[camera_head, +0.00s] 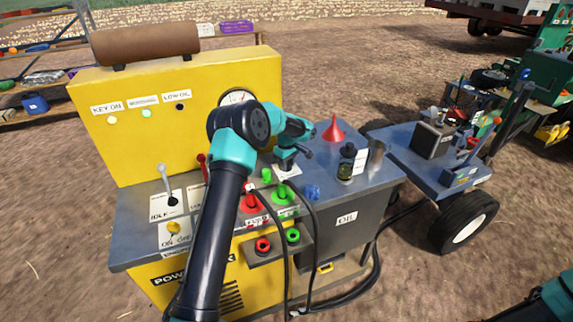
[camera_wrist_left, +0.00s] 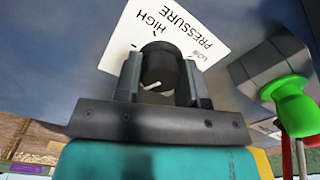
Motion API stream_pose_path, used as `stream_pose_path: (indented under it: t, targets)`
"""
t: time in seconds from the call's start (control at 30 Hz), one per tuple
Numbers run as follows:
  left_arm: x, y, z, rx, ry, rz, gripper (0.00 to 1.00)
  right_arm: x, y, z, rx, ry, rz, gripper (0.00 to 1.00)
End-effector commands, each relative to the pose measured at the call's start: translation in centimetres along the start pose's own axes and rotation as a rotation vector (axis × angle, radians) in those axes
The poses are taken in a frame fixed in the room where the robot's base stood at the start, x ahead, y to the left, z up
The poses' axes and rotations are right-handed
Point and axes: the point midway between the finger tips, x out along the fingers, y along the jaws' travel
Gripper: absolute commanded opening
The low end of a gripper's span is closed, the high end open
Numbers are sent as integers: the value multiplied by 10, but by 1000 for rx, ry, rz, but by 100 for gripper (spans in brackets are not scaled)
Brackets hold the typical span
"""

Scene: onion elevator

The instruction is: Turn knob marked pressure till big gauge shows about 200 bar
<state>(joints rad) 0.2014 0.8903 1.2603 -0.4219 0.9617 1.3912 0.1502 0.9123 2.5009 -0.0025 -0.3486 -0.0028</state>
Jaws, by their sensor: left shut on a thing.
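The black pressure knob (camera_wrist_left: 161,62) sits on a white label reading PRESSURE, HIGH and LOW (camera_wrist_left: 200,42) in the left wrist view. My left gripper (camera_wrist_left: 160,80) has one finger on each side of the knob and is shut on it. A white pointer mark shows on the knob's near side. In the head view my left gripper (camera_head: 287,160) is over the console top, and the knob is hidden beneath it. The big gauge (camera_head: 237,97) is on the yellow panel; my arm covers its lower part, and its reading is too small to tell. My right gripper is out of view.
A red funnel (camera_head: 333,131), a dark bottle (camera_head: 346,163) and a metal cup (camera_head: 376,156) stand right of my left gripper. Red and green hose fittings (camera_head: 284,193) are close in front. The idle lever (camera_head: 166,184) stands at the left.

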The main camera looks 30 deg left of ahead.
Motion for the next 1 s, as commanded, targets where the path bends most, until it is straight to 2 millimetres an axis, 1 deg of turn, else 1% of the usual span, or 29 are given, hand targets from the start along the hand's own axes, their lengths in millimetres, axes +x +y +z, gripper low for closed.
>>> stream_pose_path:
  t: [0.17,0.37,1.0]
  targets:
    - [0,0,0,58,0,0,13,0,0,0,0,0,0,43]
    - [0,0,0,177,0,0,13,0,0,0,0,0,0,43]
    - [0,0,0,763,0,0,13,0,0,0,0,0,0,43]
